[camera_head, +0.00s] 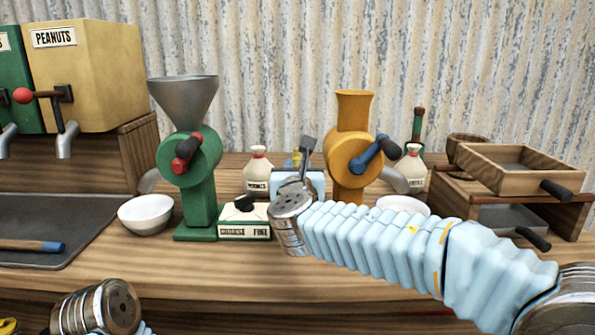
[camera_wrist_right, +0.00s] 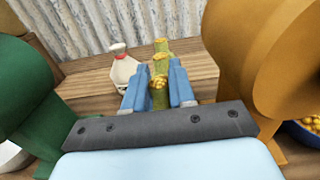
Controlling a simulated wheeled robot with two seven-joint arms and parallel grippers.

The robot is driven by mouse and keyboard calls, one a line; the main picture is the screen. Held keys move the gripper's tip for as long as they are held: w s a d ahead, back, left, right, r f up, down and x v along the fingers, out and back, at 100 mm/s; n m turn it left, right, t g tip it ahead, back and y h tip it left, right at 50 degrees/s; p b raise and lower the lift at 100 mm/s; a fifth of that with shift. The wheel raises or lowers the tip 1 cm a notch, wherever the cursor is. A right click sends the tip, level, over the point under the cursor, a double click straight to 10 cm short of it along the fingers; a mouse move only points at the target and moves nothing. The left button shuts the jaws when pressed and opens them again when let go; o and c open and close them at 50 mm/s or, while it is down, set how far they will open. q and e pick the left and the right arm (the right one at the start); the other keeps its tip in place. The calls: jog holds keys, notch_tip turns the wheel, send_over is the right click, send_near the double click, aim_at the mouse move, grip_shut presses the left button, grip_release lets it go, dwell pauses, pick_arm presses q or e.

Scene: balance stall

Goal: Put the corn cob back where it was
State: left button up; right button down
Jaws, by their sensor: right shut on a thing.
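The corn cob (camera_wrist_right: 161,60), green with yellow kernel patches, stands roughly upright between the blue fingers of my right gripper (camera_wrist_right: 159,88) in the right wrist view. The gripper is shut on it. In the head view my right gripper (camera_head: 298,166) is between the green mill and the orange mill, pointing toward the back wall. Only a small yellow bit of the cob shows there, and my gripper and wrist hide the rest. My left wrist is at the lower left of the head view, but its fingers are out of the picture.
The green mill (camera_head: 188,165) and orange mill (camera_head: 352,150) flank the gripper. A white sack (camera_wrist_right: 125,72) stands behind, left of the cob. A box marked coarse and fine (camera_head: 245,222), a white bowl (camera_head: 146,214) and stacked wooden sieves (camera_head: 515,170) are nearby. The front counter is clear.

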jog(key=shift+f, duration=0.1)
jog(key=shift+f, duration=0.15)
jog(key=c, duration=0.9)
grip_release()
jog(key=shift+c, duration=0.2)
jog(key=shift+r, duration=0.4)
jog(key=s+b, duration=0.2)
jog(key=s, duration=1)
jog(key=shift+f, duration=0.15)
